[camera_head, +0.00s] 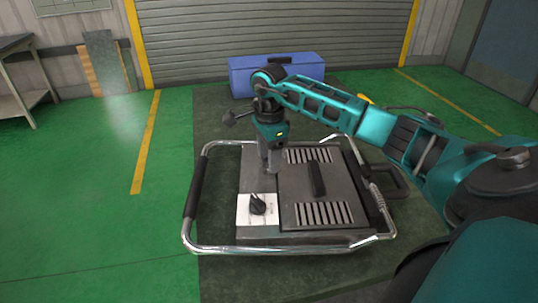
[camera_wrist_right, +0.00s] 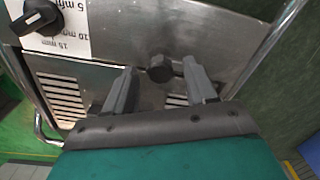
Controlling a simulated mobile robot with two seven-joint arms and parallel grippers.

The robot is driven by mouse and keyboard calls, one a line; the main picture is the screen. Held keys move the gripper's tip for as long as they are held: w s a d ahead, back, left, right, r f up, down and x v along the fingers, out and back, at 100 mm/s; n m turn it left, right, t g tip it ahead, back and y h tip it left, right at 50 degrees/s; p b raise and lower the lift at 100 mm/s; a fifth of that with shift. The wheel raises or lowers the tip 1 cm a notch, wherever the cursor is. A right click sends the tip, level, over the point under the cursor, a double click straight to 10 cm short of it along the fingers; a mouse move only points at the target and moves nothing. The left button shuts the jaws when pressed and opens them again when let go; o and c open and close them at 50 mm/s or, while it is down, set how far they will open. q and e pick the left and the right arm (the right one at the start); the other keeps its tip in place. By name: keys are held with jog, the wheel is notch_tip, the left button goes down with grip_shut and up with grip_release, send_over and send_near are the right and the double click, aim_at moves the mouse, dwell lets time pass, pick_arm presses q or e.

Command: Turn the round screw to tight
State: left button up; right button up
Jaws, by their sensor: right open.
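The heating element (camera_head: 265,225) is a grey metal box inside a chrome tube frame on a dark mat. The round screw (camera_wrist_right: 159,69) is a small dark knob on its metal panel in the right wrist view; in the head view my gripper hides it. My right gripper (camera_head: 270,168) points down over the far left part of the panel. In the wrist view its two fingers (camera_wrist_right: 158,76) are apart, one to each side of the screw, with visible gaps. I cannot tell how far the tips reach down around it. My left gripper is not in view.
A black timer knob (camera_head: 258,204) sits on a white label at the box's near left. A black handle (camera_head: 316,179) stands up from the lid between vent slots. A blue toolbox (camera_head: 240,78) is behind. The green floor at left is clear.

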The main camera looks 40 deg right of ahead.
jog(key=shift+c, duration=0.3)
grip_shut()
jog(key=shift+r+m, duration=0.1)
jog(key=shift+m, duration=0.3)
jog(key=m+p, duration=0.1)
jog(key=m, duration=0.1)
jog(key=shift+m, duration=0.4)
jog(key=m+p, duration=0.2)
jog(key=m, duration=0.3)
jog(key=m+p, duration=0.1)
jog(key=m, duration=0.3)
jog(key=shift+m+p, duration=0.35)
jog(key=shift+m, duration=0.05)
jog(key=m+p, duration=0.1)
jog(key=m, duration=0.3)
jog(key=shift+m, duration=0.4)
